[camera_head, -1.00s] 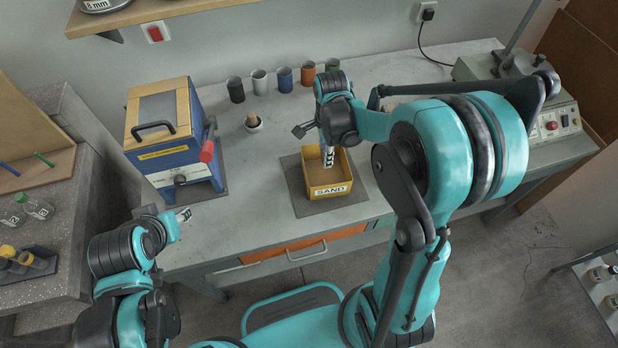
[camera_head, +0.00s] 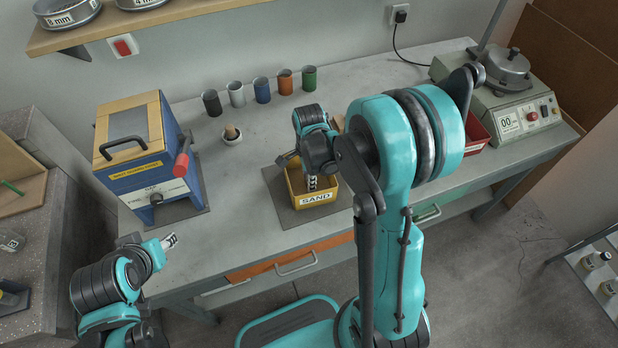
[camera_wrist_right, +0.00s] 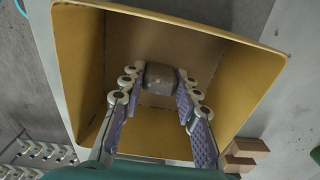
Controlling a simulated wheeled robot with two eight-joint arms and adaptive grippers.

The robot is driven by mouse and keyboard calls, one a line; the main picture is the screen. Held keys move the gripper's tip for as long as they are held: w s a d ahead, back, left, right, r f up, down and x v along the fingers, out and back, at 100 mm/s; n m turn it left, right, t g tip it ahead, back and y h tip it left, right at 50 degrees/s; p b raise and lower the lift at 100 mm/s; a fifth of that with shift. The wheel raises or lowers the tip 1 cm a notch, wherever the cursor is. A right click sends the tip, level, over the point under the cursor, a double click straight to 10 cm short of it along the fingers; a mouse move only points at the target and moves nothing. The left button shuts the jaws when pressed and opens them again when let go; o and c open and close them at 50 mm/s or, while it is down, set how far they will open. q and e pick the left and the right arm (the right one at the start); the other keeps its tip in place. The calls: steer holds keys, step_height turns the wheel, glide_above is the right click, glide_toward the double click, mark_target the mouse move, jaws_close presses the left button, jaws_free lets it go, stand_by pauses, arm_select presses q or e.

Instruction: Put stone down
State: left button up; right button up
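The yellow SAND box (camera_head: 317,198) stands on a dark mat on the bench. My right gripper (camera_head: 311,182) points down into it. In the right wrist view, a grey-brown stone (camera_wrist_right: 160,78) sits between the fingertips of the right gripper (camera_wrist_right: 160,76), which touch it on both sides. The box's yellow walls (camera_wrist_right: 235,75) surround the fingers. Whether the stone touches the box floor is hard to tell. In the head view the stone is hidden. My left gripper (camera_head: 170,241) hangs by the bench's front left corner, apart from everything; its fingers are too small to judge.
A blue machine with a red handle (camera_head: 182,164) stands left of the box. A red tray (camera_head: 476,132) and a grey device (camera_head: 510,105) are at right.

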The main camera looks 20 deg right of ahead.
steer(key=o, duration=0.3)
steer(key=shift+r, duration=0.15)
step_height(320, 180, up, 11)
steer(key=p, duration=0.4)
steer(key=s+a+r+n+t, duration=0.2)
steer(key=s+r+n+t, duration=0.1)
steer(key=n, duration=0.7)
steer(key=s+a+r+n+t, duration=0.2)
steer(key=s+r+n+t, duration=0.2)
steer(key=s+r+n, duration=0.2)
steer(key=s+n, duration=0.2)
steer(key=n, duration=0.1)
steer(key=shift+s+a+r+n+p, duration=0.15)
steer(key=shift+s+a+n+p, duration=0.15)
steer(key=shift+n, duration=0.1)
